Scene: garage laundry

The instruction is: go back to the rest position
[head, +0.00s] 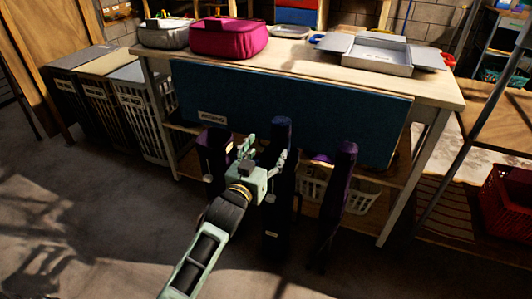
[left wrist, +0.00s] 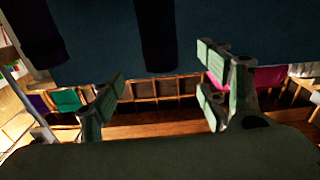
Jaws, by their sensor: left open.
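My left gripper (head: 263,153) is in front of the blue panel on the front of the worktable, its fingers spread with nothing between them. In the left wrist view the two green-padded fingers (left wrist: 160,88) stand wide apart and empty. A dark navy upright item (head: 281,185) is close behind the gripper; I cannot tell whether they touch. Another dark item (head: 214,160) is to its left and a dark purple one (head: 340,185) to its right. My right gripper does not show.
The worktable (head: 440,88) carries a grey bin (head: 165,38), a magenta bin (head: 228,42) and an open grey box (head: 375,55). The blue panel (head: 370,120) covers its front. Hampers (head: 130,110) stand at left, a red crate (head: 508,205) at right. Floor at lower left is clear.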

